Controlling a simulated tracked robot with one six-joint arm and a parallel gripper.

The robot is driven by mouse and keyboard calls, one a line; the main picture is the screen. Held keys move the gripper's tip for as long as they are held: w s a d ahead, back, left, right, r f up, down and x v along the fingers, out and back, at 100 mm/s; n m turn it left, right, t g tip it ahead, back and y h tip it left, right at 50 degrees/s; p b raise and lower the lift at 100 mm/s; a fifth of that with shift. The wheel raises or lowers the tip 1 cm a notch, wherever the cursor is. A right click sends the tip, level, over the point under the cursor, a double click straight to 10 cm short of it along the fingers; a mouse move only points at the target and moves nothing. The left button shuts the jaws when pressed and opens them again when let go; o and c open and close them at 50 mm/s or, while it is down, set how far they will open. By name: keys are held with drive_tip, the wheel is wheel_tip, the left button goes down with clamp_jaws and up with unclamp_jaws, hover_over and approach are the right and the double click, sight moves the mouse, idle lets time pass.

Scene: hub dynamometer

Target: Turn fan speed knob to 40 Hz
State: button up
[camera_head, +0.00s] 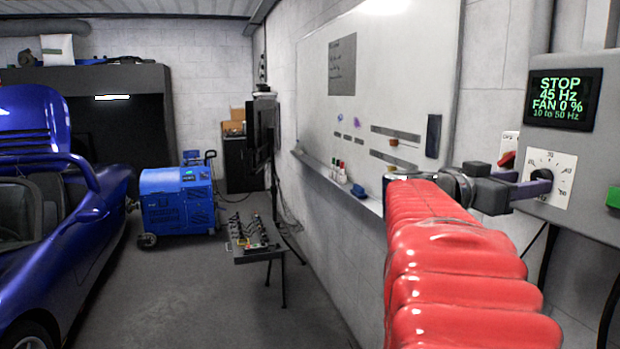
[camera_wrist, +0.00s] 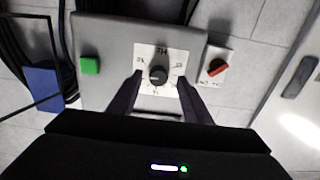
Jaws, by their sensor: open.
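The dark fan speed knob (camera_wrist: 158,75) sits on a white dial plate with printed marks on the grey control box. In the head view my gripper (camera_head: 537,186) reaches to the dial from the left. The display (camera_head: 563,99) above reads STOP, 45 Hz, FAN 0 %, 10 to 50 Hz.
A red switch (camera_wrist: 217,67) on a white plate is right of the dial in the wrist view, and a green button (camera_wrist: 90,65) is left. A whiteboard (camera_head: 400,70) hangs on the wall. Black cables (camera_head: 607,310) hang below the box. A blue car (camera_head: 60,210) stands far left.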

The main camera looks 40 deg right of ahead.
sight(536, 178)
drive_tip(key=v, duration=1)
drive_tip(key=shift+w+a, duration=0.25)
drive_tip(key=shift+w, duration=0.05)
drive_tip(key=shift+s, duration=0.1)
drive_tip(key=n, duration=0.9)
drive_tip(key=shift+s+r, duration=0.1)
drive_tip(key=shift+r, duration=0.1)
drive_tip(key=shift+x, duration=6.9)
drive_tip(key=shift+c, duration=0.3)
drive_tip(key=c, duration=1)
